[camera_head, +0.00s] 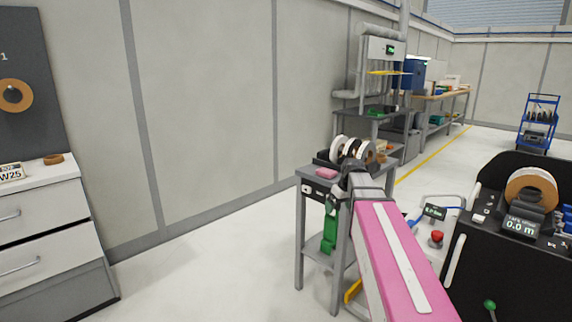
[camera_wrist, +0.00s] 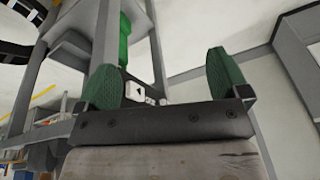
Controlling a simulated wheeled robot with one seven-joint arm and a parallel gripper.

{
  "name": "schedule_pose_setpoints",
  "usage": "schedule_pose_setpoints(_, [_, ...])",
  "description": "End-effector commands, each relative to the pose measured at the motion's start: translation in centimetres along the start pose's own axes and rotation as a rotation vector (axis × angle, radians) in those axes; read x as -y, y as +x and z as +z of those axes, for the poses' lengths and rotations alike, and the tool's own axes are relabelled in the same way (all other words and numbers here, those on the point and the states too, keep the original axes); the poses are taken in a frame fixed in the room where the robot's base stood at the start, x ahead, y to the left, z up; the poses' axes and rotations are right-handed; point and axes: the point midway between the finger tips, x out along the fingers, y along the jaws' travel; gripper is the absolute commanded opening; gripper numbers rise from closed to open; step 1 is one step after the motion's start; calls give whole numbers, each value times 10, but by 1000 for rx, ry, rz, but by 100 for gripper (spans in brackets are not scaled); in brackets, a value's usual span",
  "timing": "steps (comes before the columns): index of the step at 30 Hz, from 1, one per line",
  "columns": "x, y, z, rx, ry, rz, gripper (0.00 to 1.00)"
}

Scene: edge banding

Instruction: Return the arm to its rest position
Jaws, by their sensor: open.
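My pink arm (camera_head: 392,255) reaches forward from the bottom right of the head view towards a small grey side table (camera_head: 312,174). My gripper (camera_wrist: 164,74) shows in the wrist view with its two green-padded fingers spread wide apart. Nothing is between the fingers. The grey table frame (camera_wrist: 103,45) and a green object (camera_wrist: 125,42) show behind the left finger, and I cannot tell how far off they are. In the head view I cannot make out the fingers.
A black machine (camera_head: 500,265) carrying a tan roll (camera_head: 531,188) stands at the right. A white drawer cabinet (camera_head: 45,215) stands at the left. The floor between is clear.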

Motion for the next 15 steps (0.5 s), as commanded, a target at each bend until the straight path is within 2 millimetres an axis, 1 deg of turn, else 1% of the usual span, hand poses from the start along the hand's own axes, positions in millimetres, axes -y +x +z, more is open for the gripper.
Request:
schedule_pose_setpoints(1, [8, 18, 18, 20, 34, 4, 94])
schedule_pose_setpoints(6, [27, 66, 62, 74, 151, 27, 94])
schedule_pose_setpoints(9, [38, 91, 89, 104, 217, 44, 94])
schedule_pose_setpoints(15, [61, 135, 144, 160, 340, 85, 94])
